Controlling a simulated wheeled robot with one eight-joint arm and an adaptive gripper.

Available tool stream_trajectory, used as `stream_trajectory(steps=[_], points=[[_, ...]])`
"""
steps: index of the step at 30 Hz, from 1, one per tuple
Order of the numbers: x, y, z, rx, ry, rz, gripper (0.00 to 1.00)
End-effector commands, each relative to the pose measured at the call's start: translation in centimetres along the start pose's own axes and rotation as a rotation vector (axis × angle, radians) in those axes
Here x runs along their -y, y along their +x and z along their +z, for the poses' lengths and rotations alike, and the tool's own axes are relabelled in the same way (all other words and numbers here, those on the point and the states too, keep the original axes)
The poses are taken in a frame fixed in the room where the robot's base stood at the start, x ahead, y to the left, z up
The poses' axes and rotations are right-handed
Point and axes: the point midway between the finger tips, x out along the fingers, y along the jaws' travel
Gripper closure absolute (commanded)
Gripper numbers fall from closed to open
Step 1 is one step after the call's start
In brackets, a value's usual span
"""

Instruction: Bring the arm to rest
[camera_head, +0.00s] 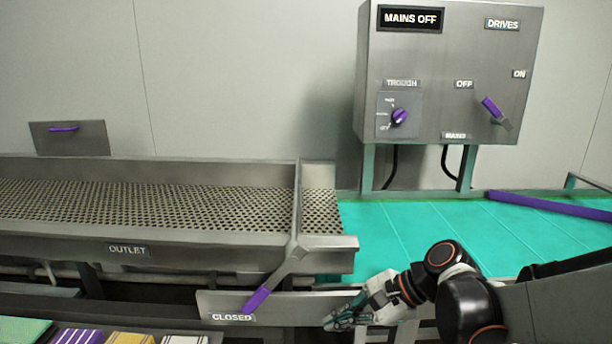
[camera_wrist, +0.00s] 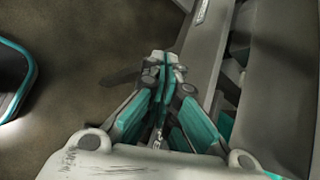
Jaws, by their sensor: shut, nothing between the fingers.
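My gripper (camera_head: 340,318) is at the lower middle of the head view, at the end of my arm, which comes in from the right. It is beside the right end of the plate marked CLOSED (camera_head: 270,304); I cannot tell whether they touch. In the wrist view my gripper (camera_wrist: 166,62) points away from the camera, with its teal fingers together and nothing between them. A purple-handled lever (camera_head: 258,299) slants down in front of the CLOSED plate, to the left of my gripper.
A perforated trough (camera_head: 130,250) marked OUTLET fills the left. A teal belt (camera_head: 400,230) lies behind my arm. A control box (camera_head: 450,65) reads MAINS OFF. In the wrist view a metal rail (camera_wrist: 205,55) runs close on the right; brown floor (camera_wrist: 90,50) is open on the left.

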Motion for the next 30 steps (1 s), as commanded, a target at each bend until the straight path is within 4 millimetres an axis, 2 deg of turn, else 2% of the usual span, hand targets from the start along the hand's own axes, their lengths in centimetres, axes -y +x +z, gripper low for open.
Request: stream_trajectory(steps=[11, 21, 30], points=[[-4.5, -5.4, 0.5, -0.354, -0.496, 0.077, 1.00], [-8.9, -10.8, 0.0, -0.643, -0.985, 0.258, 1.00], [-11.4, -14.1, -0.4, -0.803, -1.305, 0.429, 1.00]])
